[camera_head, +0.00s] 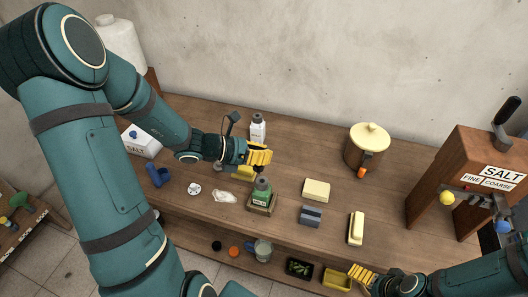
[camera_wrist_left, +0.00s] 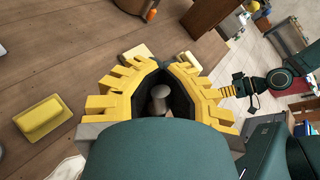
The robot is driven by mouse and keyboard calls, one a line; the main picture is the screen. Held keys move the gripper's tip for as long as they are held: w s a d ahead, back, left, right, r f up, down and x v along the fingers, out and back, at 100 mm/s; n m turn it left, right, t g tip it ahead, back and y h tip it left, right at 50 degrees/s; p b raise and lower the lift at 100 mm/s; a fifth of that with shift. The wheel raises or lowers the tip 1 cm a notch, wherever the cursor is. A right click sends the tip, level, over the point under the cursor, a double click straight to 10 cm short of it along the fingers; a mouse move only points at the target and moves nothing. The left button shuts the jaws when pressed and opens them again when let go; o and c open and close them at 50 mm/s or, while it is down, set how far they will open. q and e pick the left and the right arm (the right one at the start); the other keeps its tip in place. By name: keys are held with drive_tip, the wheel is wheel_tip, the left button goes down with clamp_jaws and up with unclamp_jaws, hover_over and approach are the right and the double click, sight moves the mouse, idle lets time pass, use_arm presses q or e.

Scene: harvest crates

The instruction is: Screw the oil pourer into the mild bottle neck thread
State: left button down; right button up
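The green mild bottle (camera_head: 262,198) stands upright in a small wooden holder (camera_head: 259,208) on the bench, with a dark grey top. My left gripper (camera_head: 258,155) is just behind and above it, its yellow fingers close together. In the left wrist view, the left gripper (camera_wrist_left: 164,75) closes around a grey, round-ended piece (camera_wrist_left: 160,95), which looks like the oil pourer. Its lower part is hidden by the hand. My right gripper (camera_head: 360,275) is low at the bench's front edge, apart from the bottle; its opening cannot be made out.
A white bottle (camera_head: 258,130) stands behind the left gripper. Pale blocks (camera_head: 316,190), a grey block (camera_head: 311,215) and a lidded pot (camera_head: 366,148) are to the right. A lower shelf holds a mug (camera_head: 262,250) and a yellow tray (camera_head: 337,279).

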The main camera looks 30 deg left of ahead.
use_arm(q)
drive_tip(key=shift+f+b, duration=0.7)
drive_tip(key=shift+f, duration=0.5)
use_arm(e)
drive_tip(key=shift+f, duration=1.1)
use_arm(q)
drive_tip(key=shift+w+a, duration=0.25)
drive_tip(key=shift+w, duration=0.4)
use_arm(e)
drive_tip(key=shift+r, duration=0.1)
use_arm(q)
drive_tip(key=shift+w+a+y, duration=0.15)
drive_tip(key=shift+w+y, duration=0.15)
drive_tip(key=shift+w+a+n, duration=0.15)
drive_tip(key=shift+w+n, duration=0.15)
use_arm(e)
drive_tip(key=shift+r, duration=0.1)
use_arm(q)
drive_tip(key=shift+w+a, duration=0.15)
drive_tip(key=shift+w, duration=0.2)
drive_tip(key=shift+w+a+t+y, duration=0.3)
drive_tip(key=shift+w+t, duration=0.1)
drive_tip(key=shift+w, duration=0.2)
use_arm(e)
drive_tip(key=shift+r, duration=0.1)
use_arm(q)
drive_tip(key=shift+w+a+n+p, duration=0.1)
drive_tip(key=shift+w+n+p, duration=0.2)
drive_tip(key=shift+w+a, duration=0.15)
drive_tip(key=shift+w, duration=0.15)
